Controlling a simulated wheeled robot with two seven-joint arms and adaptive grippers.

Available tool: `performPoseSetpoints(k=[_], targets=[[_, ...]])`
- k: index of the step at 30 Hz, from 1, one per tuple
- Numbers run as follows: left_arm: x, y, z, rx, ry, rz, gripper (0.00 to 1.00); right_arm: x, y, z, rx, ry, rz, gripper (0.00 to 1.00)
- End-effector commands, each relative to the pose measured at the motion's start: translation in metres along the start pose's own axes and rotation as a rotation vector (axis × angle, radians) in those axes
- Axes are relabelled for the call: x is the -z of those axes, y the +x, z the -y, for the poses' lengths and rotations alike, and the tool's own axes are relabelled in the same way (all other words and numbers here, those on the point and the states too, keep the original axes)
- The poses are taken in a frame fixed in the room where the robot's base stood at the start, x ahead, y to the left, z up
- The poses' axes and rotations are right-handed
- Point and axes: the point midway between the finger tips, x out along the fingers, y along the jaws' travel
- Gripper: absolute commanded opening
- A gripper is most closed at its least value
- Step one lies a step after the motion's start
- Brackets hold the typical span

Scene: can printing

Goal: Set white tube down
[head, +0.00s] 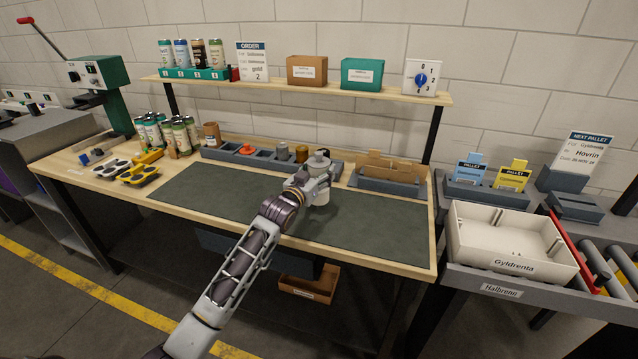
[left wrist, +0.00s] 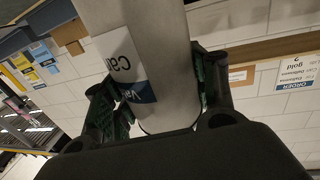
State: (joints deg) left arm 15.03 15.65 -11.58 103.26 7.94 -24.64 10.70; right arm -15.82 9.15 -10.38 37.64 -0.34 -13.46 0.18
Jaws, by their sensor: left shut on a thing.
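The white tube (head: 321,197) is upright over the right half of the dark mat (head: 238,205), just in front of the grey rack. My left gripper (head: 319,179) is shut on it around its middle, and the fingers hide part of its side. I cannot tell whether its base touches the mat. In the left wrist view the tube (left wrist: 157,45) is a pale cylinder between the two dark green finger pads, with a white and blue label partly readable. My right gripper is in neither view.
A grey rack (head: 225,155) with an orange piece and small cylinders lies behind the tube. A grey holder with brown cardboard (head: 392,166) stands to its right. Several cans (head: 180,138) stand at the left. The mat's left and front right are clear.

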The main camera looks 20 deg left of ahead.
Motion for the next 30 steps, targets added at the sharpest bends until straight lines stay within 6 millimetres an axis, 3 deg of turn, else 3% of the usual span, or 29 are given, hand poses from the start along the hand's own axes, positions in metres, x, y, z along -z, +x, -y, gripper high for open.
performPoseSetpoints(k=[9,16,25,26,30], targets=[[-0.036,0.0,0.0,0.0,0.0,0.0,0.21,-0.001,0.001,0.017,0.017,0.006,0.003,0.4],[-0.039,0.0,0.0,0.0,0.0,-0.001,0.21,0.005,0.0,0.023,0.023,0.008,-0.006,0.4],[-0.042,0.0,0.0,0.0,0.0,0.0,0.21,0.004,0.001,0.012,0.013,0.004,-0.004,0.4],[-0.042,0.0,0.0,0.0,0.0,0.0,0.6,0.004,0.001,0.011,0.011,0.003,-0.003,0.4],[-0.042,0.0,0.0,0.0,0.0,0.0,0.78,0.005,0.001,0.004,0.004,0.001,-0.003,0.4]])
